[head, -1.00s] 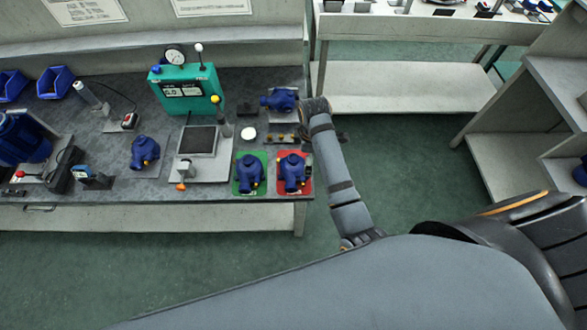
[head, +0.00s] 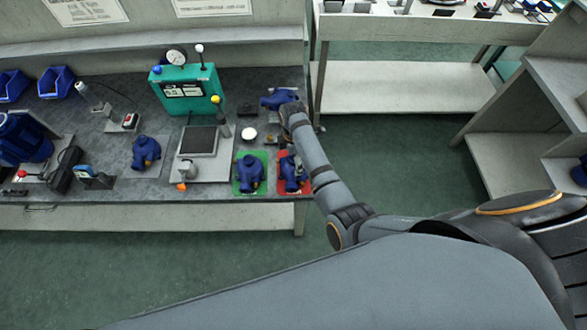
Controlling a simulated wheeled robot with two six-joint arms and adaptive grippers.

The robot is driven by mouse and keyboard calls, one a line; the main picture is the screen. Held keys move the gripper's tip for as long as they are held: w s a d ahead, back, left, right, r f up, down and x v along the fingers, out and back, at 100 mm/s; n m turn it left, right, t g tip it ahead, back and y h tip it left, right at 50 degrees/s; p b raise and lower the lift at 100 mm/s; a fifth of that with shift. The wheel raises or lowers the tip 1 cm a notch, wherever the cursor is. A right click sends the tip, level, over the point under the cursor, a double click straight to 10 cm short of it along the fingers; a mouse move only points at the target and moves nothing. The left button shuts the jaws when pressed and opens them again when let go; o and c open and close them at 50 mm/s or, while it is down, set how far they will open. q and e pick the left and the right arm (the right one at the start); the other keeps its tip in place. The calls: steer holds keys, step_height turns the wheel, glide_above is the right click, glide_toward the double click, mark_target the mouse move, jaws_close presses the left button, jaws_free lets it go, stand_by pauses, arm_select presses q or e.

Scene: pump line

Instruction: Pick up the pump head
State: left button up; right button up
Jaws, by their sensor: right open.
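Several blue pump heads are on the grey bench in the head view. One pump head (head: 275,99) lies at the back right corner of the bench. Another pump head (head: 250,173) sits on a green mat (head: 238,187). One more pump head (head: 145,153) stands farther left. My right gripper (head: 289,115) is open close beside the back right pump head; its fingers are mostly hidden, and I cannot tell whether it touches. My left gripper is not in view.
A green test box with a gauge (head: 187,90) stands at the back. A grey plate fixture (head: 199,142) with a yellow-knobbed lever is left of the mats. Blue bins (head: 56,81) are at far left. The floor right of the bench (head: 400,160) is clear.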

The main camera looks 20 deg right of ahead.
mark_target(294, 164)
step_height(294, 164, down, 3)
steer(key=shift+f, duration=0.15)
steer(key=shift+s, duration=0.15)
steer(key=c, duration=1.1)
steer(key=shift+c, duration=0.2)
